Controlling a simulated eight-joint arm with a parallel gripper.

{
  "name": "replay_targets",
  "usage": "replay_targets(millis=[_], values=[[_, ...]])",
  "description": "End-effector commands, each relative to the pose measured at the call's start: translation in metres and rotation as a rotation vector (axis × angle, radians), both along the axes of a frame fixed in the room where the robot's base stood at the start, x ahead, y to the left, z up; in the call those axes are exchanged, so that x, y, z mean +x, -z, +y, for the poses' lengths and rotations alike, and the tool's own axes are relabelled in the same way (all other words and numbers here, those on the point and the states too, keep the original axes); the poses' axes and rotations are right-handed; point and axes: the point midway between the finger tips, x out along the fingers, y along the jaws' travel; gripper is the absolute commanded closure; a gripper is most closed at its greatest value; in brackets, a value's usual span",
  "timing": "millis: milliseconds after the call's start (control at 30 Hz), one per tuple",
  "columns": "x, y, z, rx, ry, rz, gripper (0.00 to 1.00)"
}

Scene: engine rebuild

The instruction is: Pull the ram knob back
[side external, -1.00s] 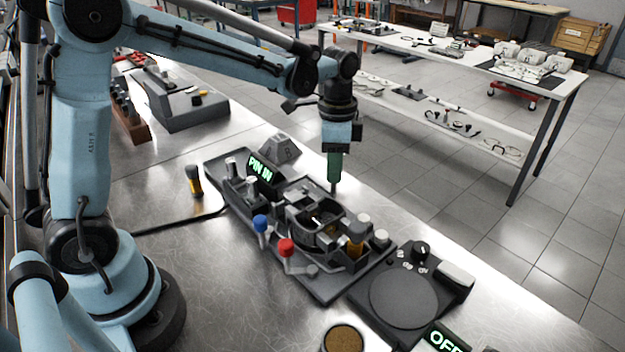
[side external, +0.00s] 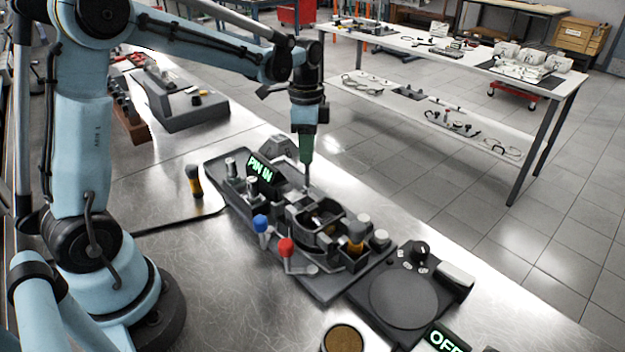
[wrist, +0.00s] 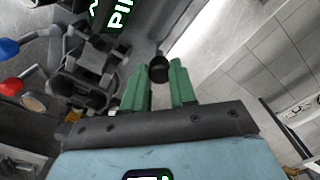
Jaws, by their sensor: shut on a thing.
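The fixture (side external: 330,275) is a dark grey base on the steel bench, with a display (side external: 262,168) reading "PIN IN". A round black knob, which I take as the ram knob (wrist: 159,68), shows between the two green fingertips in the wrist view. My gripper (wrist: 160,72) is shut on it, one finger on each side. In the side external view my gripper (side external: 306,187) points down at the far edge of the fixture, and the knob is hidden there by the fingers. A blue-knobbed lever (side external: 260,223) and a red-knobbed lever (side external: 286,247) stand on the near side.
A dark scale-like unit with a round plate (side external: 404,299) stands to the right of the fixture. A black-and-yellow tool (side external: 194,181) stands at the left. A dark weight-shaped block (side external: 279,150) sits behind the display. Floor lies beyond the bench's far edge.

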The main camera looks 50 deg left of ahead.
Motion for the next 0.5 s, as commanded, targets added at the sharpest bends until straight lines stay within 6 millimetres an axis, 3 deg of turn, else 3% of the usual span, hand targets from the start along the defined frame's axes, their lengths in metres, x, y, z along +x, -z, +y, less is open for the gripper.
replay_targets(millis=[33,200,500], values=[[0.0006,-0.0001,0.0065,0.014,-0.008,-0.004,0.71],[0.0004,-0.0002,0.0054,0.012,-0.007,-0.004,0.48],[0.0002,-0.0012,0.0037,0.009,-0.005,-0.002,0.48]])
